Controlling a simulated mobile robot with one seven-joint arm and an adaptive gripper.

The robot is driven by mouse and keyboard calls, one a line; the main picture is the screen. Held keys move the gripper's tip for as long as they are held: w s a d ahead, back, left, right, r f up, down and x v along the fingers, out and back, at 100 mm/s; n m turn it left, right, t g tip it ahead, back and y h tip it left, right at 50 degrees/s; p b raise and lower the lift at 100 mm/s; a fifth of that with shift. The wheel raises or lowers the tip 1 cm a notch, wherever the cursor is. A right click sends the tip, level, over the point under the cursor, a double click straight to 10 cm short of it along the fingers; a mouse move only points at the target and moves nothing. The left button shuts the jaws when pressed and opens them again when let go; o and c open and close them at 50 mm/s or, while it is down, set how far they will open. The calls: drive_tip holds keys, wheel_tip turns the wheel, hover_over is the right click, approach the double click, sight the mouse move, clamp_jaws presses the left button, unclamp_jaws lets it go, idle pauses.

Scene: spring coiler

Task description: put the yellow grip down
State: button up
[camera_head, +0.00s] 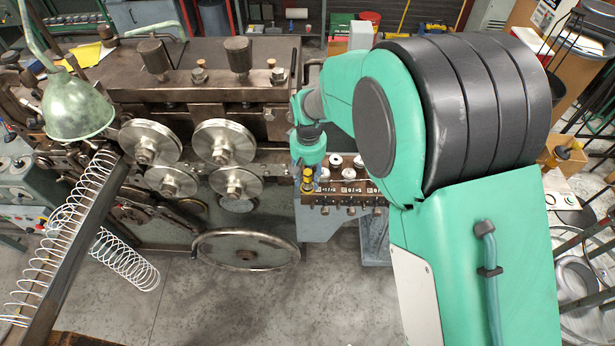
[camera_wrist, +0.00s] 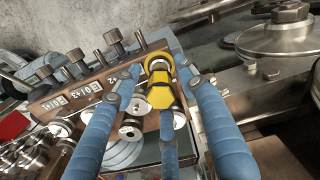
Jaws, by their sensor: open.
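In the head view the grip (camera_head: 308,185) shows small and partly hidden under my gripper (camera_head: 309,166), at the left end of the rack (camera_head: 345,188). Its base is hidden.
The spring coiler (camera_head: 215,75) with its metal rollers (camera_head: 224,142) stands close left of my gripper. Other metal pieces stand on the rack (camera_head: 336,160). A green lamp (camera_head: 76,105) and wire springs (camera_head: 125,262) are at the left.

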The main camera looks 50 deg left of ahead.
wheel_tip(320, 180, up, 12)
drive_tip(key=shift+d+r+b, duration=0.1)
drive_tip(key=shift+b, duration=0.35)
idle(0.7)
idle(0.4)
